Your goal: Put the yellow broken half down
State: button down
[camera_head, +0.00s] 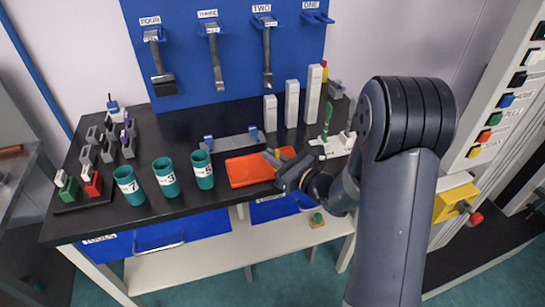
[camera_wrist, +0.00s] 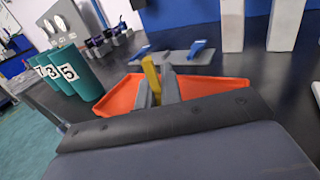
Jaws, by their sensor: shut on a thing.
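My gripper (camera_head: 274,160) is over the right part of an orange tray (camera_head: 245,172) on the black bench. In the wrist view, the gripper's grey fingers (camera_wrist: 157,92) are shut on the yellow broken half (camera_wrist: 150,76), which sticks up between them. The orange tray (camera_wrist: 212,86) spreads out behind and to both sides of the fingers. I cannot tell whether the yellow half touches the tray. In the head view the yellow half is not clearly visible.
Teal cups numbered 7, 3 and 5 (camera_head: 204,170) stand left of the tray. A grey fixture with blue clamps (camera_head: 231,141) lies behind it. Pale upright blocks (camera_head: 291,103) stand behind to the right. A white device with a green handle (camera_head: 332,140) is right of the tray.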

jog(key=shift+f, duration=0.1)
jog(key=c, duration=1.6)
grip_release()
jog(key=shift+r, duration=0.25)
jog(key=b+v, duration=0.1)
jog(key=v, duration=1.1)
